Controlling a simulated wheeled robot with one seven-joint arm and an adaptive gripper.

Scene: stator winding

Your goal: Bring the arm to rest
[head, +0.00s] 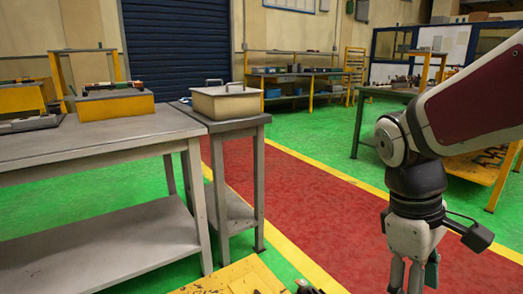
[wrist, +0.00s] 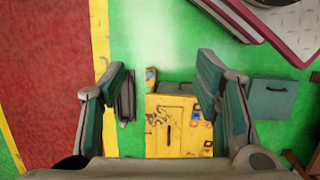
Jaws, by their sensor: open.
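My arm hangs down at the right of the head view, with my gripper (head: 413,278) pointing at the floor. Its fingertips run to the lower edge of that view. In the wrist view my gripper (wrist: 163,72) shows two separate fingers with a wide empty gap between them. Nothing is held. Beneath the gap are the green floor and a worn yellow surface (wrist: 176,128), which looks lower than the fingers.
A grey workbench (head: 90,145) stands at the left, with a smaller grey table (head: 240,123) carrying a lidded beige box (head: 226,101). A yellow top (head: 232,279) lies at the bottom edge. The red walkway (head: 310,195) is clear. A green-topped bench (head: 378,92) stands behind my arm.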

